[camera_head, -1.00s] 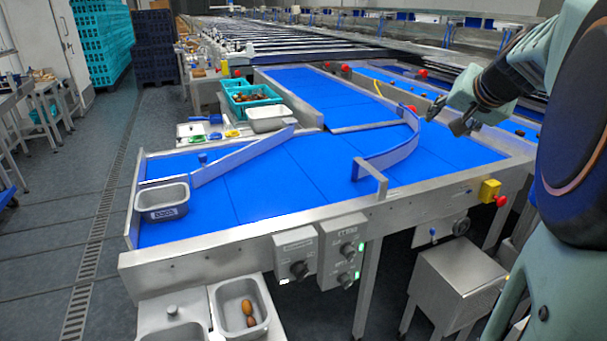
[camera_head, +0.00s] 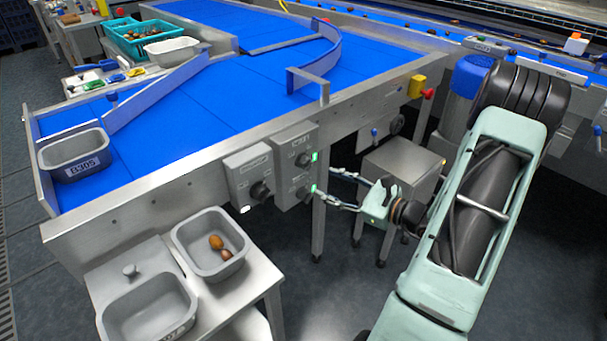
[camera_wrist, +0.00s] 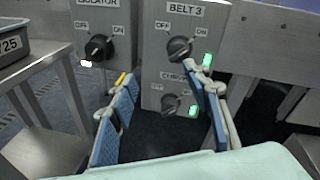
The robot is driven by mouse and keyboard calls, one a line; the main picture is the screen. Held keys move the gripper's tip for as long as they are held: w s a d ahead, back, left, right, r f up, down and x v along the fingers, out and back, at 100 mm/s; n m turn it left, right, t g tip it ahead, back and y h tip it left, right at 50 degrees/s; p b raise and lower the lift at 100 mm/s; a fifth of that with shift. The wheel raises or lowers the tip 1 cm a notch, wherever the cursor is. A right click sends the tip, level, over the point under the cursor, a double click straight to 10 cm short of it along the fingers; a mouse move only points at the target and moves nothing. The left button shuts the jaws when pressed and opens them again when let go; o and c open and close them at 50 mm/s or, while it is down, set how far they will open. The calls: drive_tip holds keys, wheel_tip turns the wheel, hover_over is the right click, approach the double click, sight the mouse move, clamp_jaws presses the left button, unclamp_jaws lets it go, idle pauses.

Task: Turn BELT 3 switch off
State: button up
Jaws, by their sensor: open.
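The BELT 3 switch (camera_wrist: 180,48) is a dark rotary knob on a grey box, with OFF at its left and ON at its right. Its pointer seems turned toward ON, and the lamp (camera_wrist: 207,60) beside it is lit green. In the head view the knob (camera_head: 303,159) is the upper one on the right-hand box. My gripper (camera_head: 328,183) is open and empty in front of this box. In the wrist view my gripper (camera_wrist: 157,80) has its fingers spread below the BELT 3 knob; the right fingertip is near its lower right edge. I cannot tell whether it touches.
A second knob (camera_wrist: 170,103) with a green lamp sits below, its label partly hidden. The isolator knob (camera_wrist: 98,47) is on the box to the left. A blue conveyor (camera_head: 250,75) runs behind. Grey bins (camera_head: 210,262) stand at lower left, a metal box (camera_head: 402,160) at right.

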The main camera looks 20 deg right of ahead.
sight(310, 164)
drive_tip(key=w+m+t, duration=0.1)
drive_tip(key=w, duration=0.2)
drive_tip(key=w+a+m+h+b, duration=0.1)
drive_tip(key=w, duration=0.2)
drive_tip(key=w+a+m+t, duration=0.1)
drive_tip(key=w, duration=0.2)
drive_tip(key=shift+w+f+t+h+b, duration=0.2)
drive_tip(key=shift+w+t+h+b, duration=0.1)
drive_tip(key=shift+w+h+b, duration=0.1)
drive_tip(key=shift+c, duration=0.2)
drive_tip(key=c, duration=1.1)
